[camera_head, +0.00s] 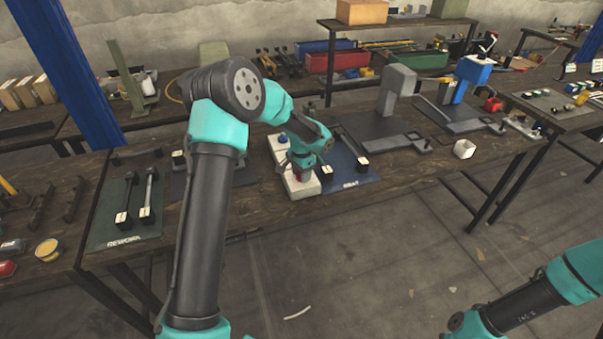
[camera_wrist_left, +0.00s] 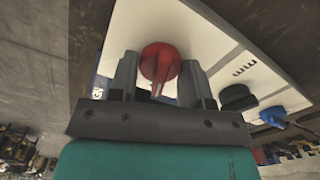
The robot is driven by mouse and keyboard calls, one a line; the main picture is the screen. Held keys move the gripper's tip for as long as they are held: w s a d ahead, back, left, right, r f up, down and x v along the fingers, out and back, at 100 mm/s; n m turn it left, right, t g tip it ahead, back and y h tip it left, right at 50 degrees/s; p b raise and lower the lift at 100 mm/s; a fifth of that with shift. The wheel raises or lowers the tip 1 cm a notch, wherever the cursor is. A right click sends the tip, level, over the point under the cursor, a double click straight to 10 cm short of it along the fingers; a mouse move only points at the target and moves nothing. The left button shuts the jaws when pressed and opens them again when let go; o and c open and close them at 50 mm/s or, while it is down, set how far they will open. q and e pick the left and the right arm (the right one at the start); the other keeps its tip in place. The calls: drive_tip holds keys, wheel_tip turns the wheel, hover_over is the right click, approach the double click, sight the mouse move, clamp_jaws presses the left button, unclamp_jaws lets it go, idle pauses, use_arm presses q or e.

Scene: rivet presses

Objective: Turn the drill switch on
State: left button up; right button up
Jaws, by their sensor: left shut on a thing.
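A white switch panel (camera_head: 305,189) stands on the bench, partly hidden behind my left gripper in the head view. My left gripper (camera_head: 303,174) points down at its near end. In the left wrist view a red knob (camera_wrist_left: 160,62) sits between the two fingers, and my left gripper (camera_wrist_left: 160,80) is shut on it. A black knob (camera_wrist_left: 237,97) and a blue knob (camera_wrist_left: 273,116) are farther along the same white panel (camera_wrist_left: 226,45). Which knob is the drill switch I cannot read. My right gripper is out of view; only part of its arm shows.
A blue mat (camera_head: 350,181) with a dark handled tool lies right of the panel. A grey press (camera_head: 396,85) and a blue press (camera_head: 470,75) stand farther right. A green mat (camera_head: 108,222) with two tools lies left. A white cup (camera_head: 464,149) stands near the bench edge.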

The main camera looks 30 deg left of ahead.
use_arm(q)
drive_tip(key=o, duration=0.9)
drive_tip(key=shift+r, duration=0.1)
wheel_tip(320, 180, up, 17)
drive_tip(key=shift+r, duration=0.15)
idle(0.4)
